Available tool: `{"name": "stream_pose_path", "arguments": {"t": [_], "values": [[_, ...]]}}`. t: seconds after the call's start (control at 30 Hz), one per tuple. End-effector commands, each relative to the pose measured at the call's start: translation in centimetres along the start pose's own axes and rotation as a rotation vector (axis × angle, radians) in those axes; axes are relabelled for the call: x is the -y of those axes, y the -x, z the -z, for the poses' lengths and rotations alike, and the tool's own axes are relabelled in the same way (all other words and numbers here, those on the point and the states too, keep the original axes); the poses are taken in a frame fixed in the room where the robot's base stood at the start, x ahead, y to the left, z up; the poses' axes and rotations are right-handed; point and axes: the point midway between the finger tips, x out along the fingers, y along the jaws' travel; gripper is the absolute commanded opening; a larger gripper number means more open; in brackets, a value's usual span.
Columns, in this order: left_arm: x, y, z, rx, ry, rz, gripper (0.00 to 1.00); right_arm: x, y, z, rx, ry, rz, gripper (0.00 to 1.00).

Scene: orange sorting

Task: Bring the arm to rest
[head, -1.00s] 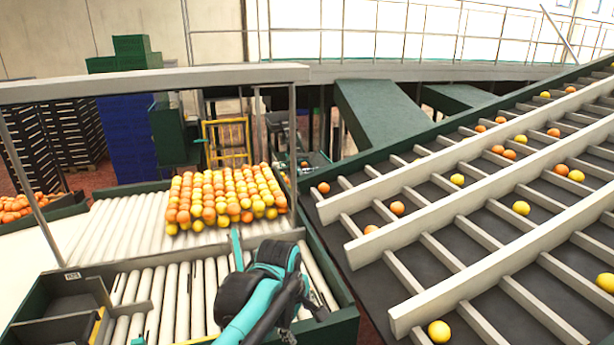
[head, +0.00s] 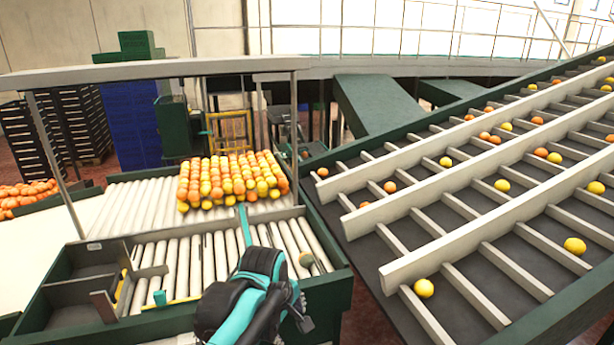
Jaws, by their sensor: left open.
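My left gripper (head: 268,270), black and teal, is over the front roller bed (head: 185,258). It is open, and I see nothing held in it. Its arm comes up from the bottom edge, and a thin teal part points upward toward the rows of fruit. My right gripper is not in view. A block of orange and yellow fruit (head: 230,180) sits on the back rollers, beyond and apart from the gripper.
The sloping sorting conveyor (head: 450,222) with pale rails and scattered fruit fills the right. A white overhead beam (head: 150,72) on posts spans the roller station. A dark green bin (head: 85,262) is at front left. More oranges (head: 28,193) lie at the far left.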

Motion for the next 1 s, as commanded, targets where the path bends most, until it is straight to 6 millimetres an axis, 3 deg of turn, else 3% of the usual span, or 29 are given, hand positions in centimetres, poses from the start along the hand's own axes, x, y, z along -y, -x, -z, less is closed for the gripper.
{"name": "stream_pose_path", "arguments": {"t": [0.37,0.7,0.83,1.0], "values": [[7.7,-1.8,1.7,-0.084,-0.299,-0.061,0.66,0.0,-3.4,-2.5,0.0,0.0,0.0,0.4],[20.3,-7.6,2.6,-0.286,-0.826,-0.075,0.66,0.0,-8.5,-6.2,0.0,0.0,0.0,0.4],[22.7,-9.0,2.6,-0.338,-0.953,-0.058,0.66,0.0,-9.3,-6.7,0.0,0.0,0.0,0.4],[23.5,-9.3,2.7,-0.359,-1.009,-0.049,0.66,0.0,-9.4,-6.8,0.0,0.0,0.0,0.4]]}}
